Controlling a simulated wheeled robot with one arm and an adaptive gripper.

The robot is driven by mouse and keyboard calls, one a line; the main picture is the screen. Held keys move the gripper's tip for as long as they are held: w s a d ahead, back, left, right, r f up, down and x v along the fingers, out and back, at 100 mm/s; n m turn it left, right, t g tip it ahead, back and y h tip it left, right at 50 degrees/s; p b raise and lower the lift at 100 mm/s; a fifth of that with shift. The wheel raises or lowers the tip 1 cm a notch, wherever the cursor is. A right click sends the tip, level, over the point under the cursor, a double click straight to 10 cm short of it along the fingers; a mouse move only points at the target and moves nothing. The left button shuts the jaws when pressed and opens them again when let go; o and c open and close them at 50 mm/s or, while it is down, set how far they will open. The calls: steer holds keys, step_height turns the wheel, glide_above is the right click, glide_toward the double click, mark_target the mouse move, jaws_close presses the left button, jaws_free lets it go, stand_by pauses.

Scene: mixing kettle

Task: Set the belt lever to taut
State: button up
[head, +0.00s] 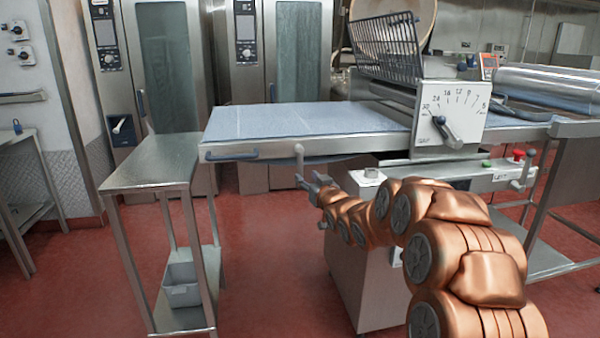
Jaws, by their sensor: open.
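The sheeting machine has a long blue-grey belt (290,120) running to the left. A small upright grey lever (299,156) hangs below the belt's front edge, left of the machine body. It may be the belt lever; I cannot read a taut or slack mark beside it. Another grey lever (526,168) stands at the right end of the front rail. My gripper (305,182) is small in the head view, just below the left lever, pointing left and up. Its jaws are open and look empty. I cannot tell whether they touch the lever.
A numbered dial plate (465,108) with a dark handle (446,132) sits above the belt. A blue handle (230,155) is on the belt table's front edge. A steel side table (155,160) stands at left, with a grey bin (182,294) on its lower shelf. Red floor is open in front.

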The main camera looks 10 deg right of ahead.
mark_target(302, 172)
steer(key=shift+w+a+p, duration=0.15)
steer(key=shift+w+a, duration=0.05)
steer(key=shift+w, duration=0.85)
steer(key=shift+w+a+p, duration=0.1)
steer(key=shift+w+a, duration=0.1)
steer(key=shift+w, duration=0.8)
steer(key=shift+w+a+p, duration=0.15)
steer(key=shift+w+a, duration=0.05)
steer(key=shift+w, duration=0.85)
jaws_close()
